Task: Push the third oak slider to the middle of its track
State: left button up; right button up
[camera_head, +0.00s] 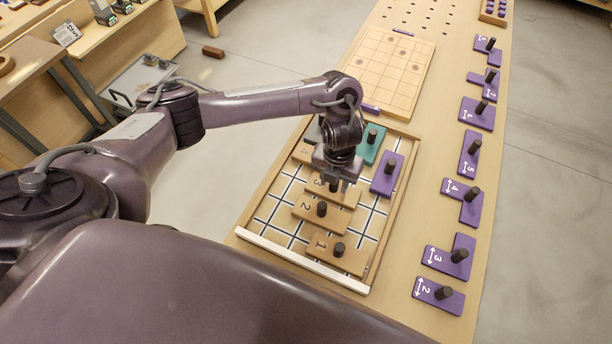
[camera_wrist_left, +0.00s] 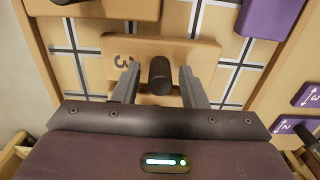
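The third oak slider (camera_head: 346,197) is a flat wooden plate marked 3, lying in the framed grid tray (camera_head: 264,243). In the left wrist view the slider (camera_wrist_left: 192,50) has a dark round knob (camera_wrist_left: 160,76), with bare grid to its left and right. My left gripper (camera_head: 334,184) is over this slider. In the wrist view its open fingers (camera_wrist_left: 160,88) stand on either side of the knob, with a gap on each side. The gripper hides part of the slider in the head view. My right gripper is not in view.
Oak slider 2 (camera_head: 309,213) and slider 1 (camera_head: 352,262) lie nearer, slider 4 (camera_head: 302,152) farther. A teal block (camera_head: 367,153) and a purple block (camera_head: 380,186) stand at the tray's far right. Several purple knobbed pieces (camera_head: 436,258) line the bench's right side.

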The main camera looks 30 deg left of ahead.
pick_arm(q)
jog(key=shift+o, duration=0.3)
notch_tip(320, 180, up, 8)
jog(key=p, duration=0.7)
jog(key=shift+f, duration=0.15)
jog(key=shift+f, duration=0.1)
dwell(0.5)
jog(key=shift+s, duration=0.1)
